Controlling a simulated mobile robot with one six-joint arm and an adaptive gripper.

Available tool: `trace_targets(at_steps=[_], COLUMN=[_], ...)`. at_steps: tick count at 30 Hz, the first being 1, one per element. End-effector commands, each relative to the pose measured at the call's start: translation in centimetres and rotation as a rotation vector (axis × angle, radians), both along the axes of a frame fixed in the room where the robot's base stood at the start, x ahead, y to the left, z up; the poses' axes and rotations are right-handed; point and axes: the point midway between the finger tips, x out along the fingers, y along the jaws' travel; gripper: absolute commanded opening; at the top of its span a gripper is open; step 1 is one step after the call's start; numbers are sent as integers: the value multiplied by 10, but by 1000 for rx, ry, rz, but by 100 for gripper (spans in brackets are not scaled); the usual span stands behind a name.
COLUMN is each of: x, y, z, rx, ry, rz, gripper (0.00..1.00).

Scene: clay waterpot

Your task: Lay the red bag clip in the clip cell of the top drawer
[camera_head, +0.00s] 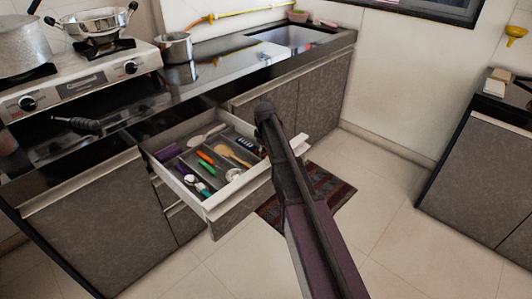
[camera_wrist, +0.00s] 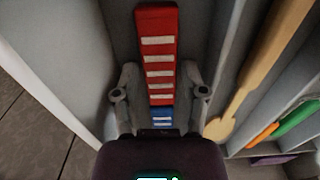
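In the wrist view a long red strip with several white bars (camera_wrist: 157,48) lies lengthwise in a narrow grey cell. A short blue piece with white bars (camera_wrist: 161,117) adjoins its near end. I cannot tell whether the red strip is one bag clip or several in a row. My gripper (camera_wrist: 159,72) is open, with one finger on each side of the strip and a gap to both. The top drawer (camera_head: 206,205) is pulled out in the head view, where blue-and-white bars (camera_head: 244,142) show in its cell. My arm hides the gripper there.
A wooden spoon (camera_wrist: 258,75) lies in the neighbouring cell. Orange (camera_head: 206,158) and green-handled utensils (camera_head: 206,168) lie in other cells, and the drawer walls stand close beside my fingers. A stove with pots (camera_head: 92,27) is at left; a dark rug (camera_head: 330,192) lies on the floor.

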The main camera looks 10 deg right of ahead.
Motion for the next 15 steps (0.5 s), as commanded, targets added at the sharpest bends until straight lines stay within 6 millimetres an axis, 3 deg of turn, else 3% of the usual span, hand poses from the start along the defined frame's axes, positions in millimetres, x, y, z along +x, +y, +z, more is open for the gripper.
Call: trace_targets(at_steps=[15], x=[0], y=[0], z=[10], rx=[0], ry=[0], rz=[0], gripper=[56])
